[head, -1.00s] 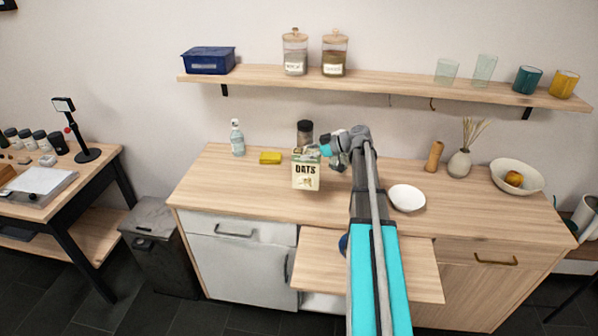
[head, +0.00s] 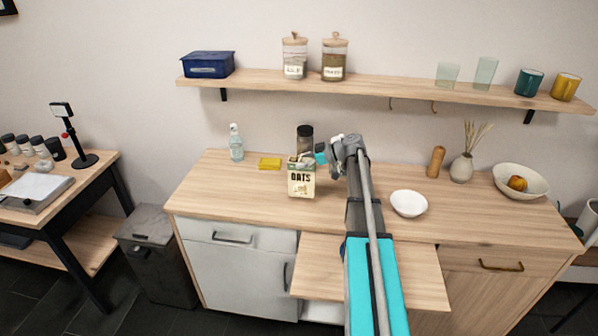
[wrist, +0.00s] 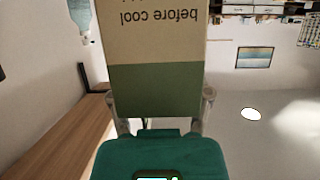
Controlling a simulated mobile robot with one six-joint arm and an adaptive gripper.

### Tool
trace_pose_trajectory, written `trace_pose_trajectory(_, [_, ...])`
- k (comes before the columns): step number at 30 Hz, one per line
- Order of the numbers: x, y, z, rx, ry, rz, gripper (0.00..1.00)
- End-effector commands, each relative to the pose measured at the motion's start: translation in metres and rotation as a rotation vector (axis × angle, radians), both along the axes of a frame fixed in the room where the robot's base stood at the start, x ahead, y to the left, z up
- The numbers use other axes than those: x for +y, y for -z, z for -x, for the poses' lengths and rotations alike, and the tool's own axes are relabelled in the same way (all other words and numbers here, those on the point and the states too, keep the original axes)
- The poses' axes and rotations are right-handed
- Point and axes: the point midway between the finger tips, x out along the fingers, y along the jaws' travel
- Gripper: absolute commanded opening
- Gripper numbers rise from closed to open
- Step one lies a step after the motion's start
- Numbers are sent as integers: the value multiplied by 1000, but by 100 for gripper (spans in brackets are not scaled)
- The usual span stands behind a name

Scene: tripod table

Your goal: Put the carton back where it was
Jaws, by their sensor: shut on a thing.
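The OATS carton (head: 301,182), cream with a green top, is upright over the left-middle part of the wooden counter (head: 240,190). My gripper (head: 317,160) is at the carton's upper right in the head view, partly hidden by it. In the wrist view the carton (wrist: 153,60) fills the upper middle, its print upside down, and the gripper (wrist: 162,108) has a finger on each side of it. I cannot tell for certain whether the carton's base touches the counter.
A dark-lidded jar (head: 305,138) stands behind the carton. A yellow sponge (head: 270,163) and a clear bottle (head: 236,143) are to its left, a white bowl (head: 408,203) to its right. A wooden board or drawer (head: 420,275) juts out at the front. The counter's left front is clear.

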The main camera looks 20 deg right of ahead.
Motion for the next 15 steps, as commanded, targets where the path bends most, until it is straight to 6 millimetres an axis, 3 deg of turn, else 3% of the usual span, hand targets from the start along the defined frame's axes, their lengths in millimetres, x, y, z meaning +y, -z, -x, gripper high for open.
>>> trace_pose_trajectory(9, [1, 29, -4, -1, 0, -1, 3])
trace_pose_trajectory(15, [1, 35, -4, -1, 0, -1, 3])
